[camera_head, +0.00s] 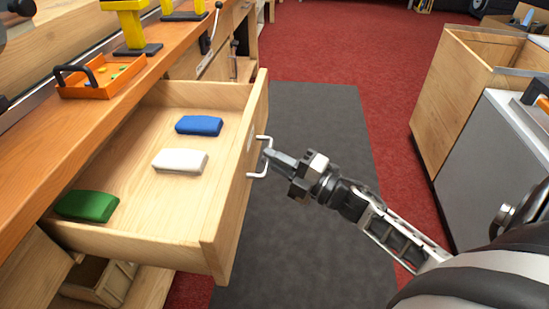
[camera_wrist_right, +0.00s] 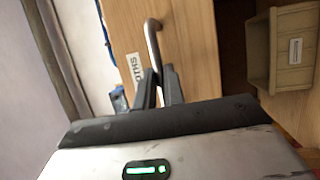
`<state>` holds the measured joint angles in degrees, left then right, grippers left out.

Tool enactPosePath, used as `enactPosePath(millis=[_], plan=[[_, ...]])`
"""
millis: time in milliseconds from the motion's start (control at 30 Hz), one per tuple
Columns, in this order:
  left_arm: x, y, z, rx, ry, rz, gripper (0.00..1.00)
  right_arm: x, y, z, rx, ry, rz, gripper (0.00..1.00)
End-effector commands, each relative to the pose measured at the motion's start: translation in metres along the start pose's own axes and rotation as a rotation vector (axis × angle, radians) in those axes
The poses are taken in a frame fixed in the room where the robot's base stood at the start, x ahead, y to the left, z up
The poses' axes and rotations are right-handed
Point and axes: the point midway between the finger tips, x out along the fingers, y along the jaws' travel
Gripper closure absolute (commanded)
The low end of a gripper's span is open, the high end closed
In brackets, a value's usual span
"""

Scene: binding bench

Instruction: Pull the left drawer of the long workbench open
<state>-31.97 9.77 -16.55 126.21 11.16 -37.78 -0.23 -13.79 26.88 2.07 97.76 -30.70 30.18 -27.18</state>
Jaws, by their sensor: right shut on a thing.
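The left drawer (camera_head: 222,215) of the long workbench (camera_head: 160,62) stands pulled far out, with its inside open to view. A blue block (camera_head: 199,125), a white block (camera_head: 180,161) and a green block (camera_head: 87,206) lie on its floor. The metal bar handle (camera_head: 262,172) is on the drawer's front. My right gripper (camera_head: 268,154) is shut on this handle. In the right wrist view the fingers (camera_wrist_right: 158,88) close around the handle (camera_wrist_right: 153,42), beside a label on the wooden front. My left gripper is not in view.
An orange tray (camera_head: 100,82) and yellow tools (camera_head: 133,28) stand on the bench top. A dark mat (camera_head: 310,240) lies on the red floor before the drawer, with clear room there. A wooden cabinet (camera_head: 450,90) stands at the right. A small wooden bin (camera_wrist_right: 290,50) shows in the wrist view.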

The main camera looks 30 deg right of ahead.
Motion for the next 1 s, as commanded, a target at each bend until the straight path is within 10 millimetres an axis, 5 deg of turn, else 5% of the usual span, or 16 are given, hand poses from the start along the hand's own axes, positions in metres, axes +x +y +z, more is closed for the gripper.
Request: enactPosePath(millis=[167,200,267,733,1000], plan=[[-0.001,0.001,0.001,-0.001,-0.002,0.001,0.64,-0.001,0.000,0.001,-0.001,-0.002,-0.001,1.00],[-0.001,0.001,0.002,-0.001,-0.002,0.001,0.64,-0.001,0.000,0.001,-0.001,-0.002,-0.001,0.78],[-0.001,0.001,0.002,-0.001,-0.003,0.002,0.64,-0.001,0.000,0.001,-0.001,-0.002,-0.001,0.68],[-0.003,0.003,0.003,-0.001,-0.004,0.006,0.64,-0.005,0.000,0.000,0.000,-0.002,-0.001,0.68],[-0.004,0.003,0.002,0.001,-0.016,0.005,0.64,-0.055,-0.001,0.000,0.002,-0.005,-0.006,0.68]])
